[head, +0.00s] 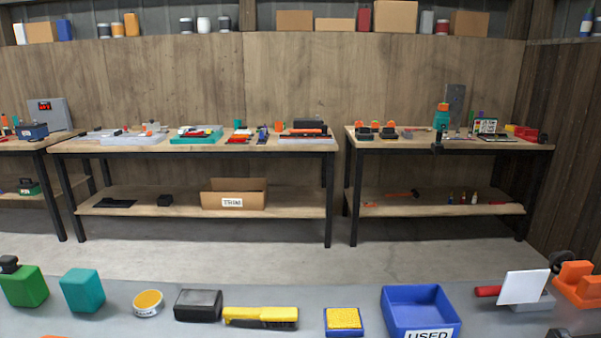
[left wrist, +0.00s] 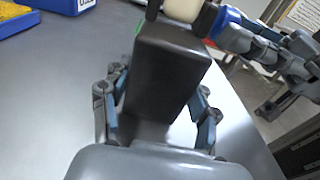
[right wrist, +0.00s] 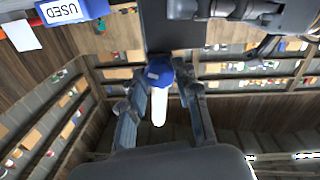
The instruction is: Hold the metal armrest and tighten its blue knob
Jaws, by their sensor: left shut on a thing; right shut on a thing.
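The metal armrest (left wrist: 165,75) is a dark grey block in the left wrist view. My left gripper (left wrist: 158,90) is shut on it, one finger on each side. The blue knob (right wrist: 158,72) shows in the right wrist view with a pale stem-like part (right wrist: 159,108) toward the camera. My right gripper (right wrist: 162,88) is shut on the knob, its fingers either side. The dark armrest also shows behind the knob there (right wrist: 172,28). In the left wrist view, blue shows by the right gripper's fingers (left wrist: 240,38). Neither gripper shows in the head view.
The grey near table (head: 110,318) carries a blue USED bin (head: 418,300), a yellow brush (head: 260,317), a black box (head: 198,305), a round tin (head: 148,303) and orange, green and teal items. Wooden workbenches (head: 190,148) stand across an open floor (head: 200,260).

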